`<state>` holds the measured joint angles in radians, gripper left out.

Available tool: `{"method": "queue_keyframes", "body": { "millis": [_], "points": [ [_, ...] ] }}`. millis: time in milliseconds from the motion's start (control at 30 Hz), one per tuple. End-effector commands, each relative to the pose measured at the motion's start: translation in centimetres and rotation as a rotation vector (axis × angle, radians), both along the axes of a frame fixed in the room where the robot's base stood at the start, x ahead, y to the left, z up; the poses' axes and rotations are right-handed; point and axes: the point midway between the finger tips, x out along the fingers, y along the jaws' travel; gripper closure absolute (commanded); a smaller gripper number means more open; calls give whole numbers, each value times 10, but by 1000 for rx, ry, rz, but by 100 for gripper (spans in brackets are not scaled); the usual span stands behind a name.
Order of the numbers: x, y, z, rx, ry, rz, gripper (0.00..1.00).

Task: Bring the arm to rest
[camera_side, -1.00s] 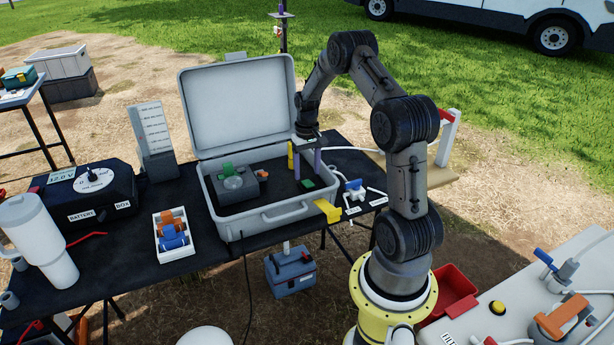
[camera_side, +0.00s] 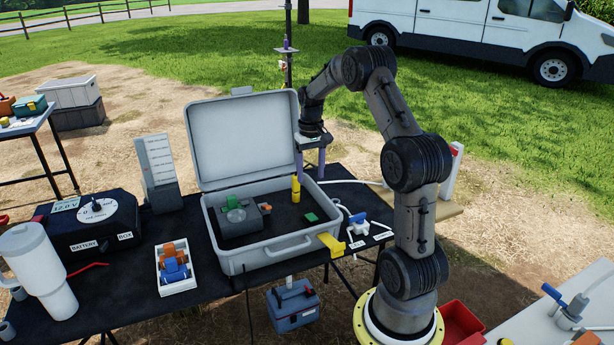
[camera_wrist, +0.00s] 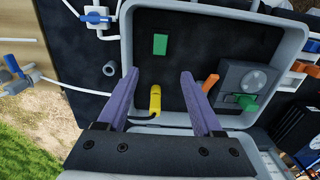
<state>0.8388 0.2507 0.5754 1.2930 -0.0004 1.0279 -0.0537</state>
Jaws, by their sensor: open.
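My gripper (camera_side: 311,172) is open, with its two purple fingers pointing down. It is in the air above the right side of the open grey case (camera_side: 285,250), near the lid hinge. In the wrist view, the fingers of my gripper (camera_wrist: 157,82) are spread with nothing held between them. In the wrist view the yellow cylinder (camera_wrist: 155,98) shows beyond the gap between the fingers, apart from both.
The case lid (camera_side: 243,137) stands open close to the gripper. The case holds a grey device (camera_side: 238,218) and a green square (camera_side: 310,217). A yellow latch-like piece (camera_side: 331,244) is at its front right corner. A battery box (camera_side: 97,225) and white tumbler (camera_side: 38,270) stand left.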

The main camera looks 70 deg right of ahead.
Motion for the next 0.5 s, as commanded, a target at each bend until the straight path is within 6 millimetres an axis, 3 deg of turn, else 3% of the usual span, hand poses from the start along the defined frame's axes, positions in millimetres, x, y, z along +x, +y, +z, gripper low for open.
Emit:
{"method": "queue_keyframes", "body": {
  "millis": [167, 267, 367, 500],
  "points": [
    [2, 2, 0, 0, 0, 5, 32],
    [16, 12, 10, -17, -16, 43, 32],
    [39, 34, 44, -64, -65, 111, 32],
    [58, 101, 109, -130, -152, 254, 32]
  ]
}}
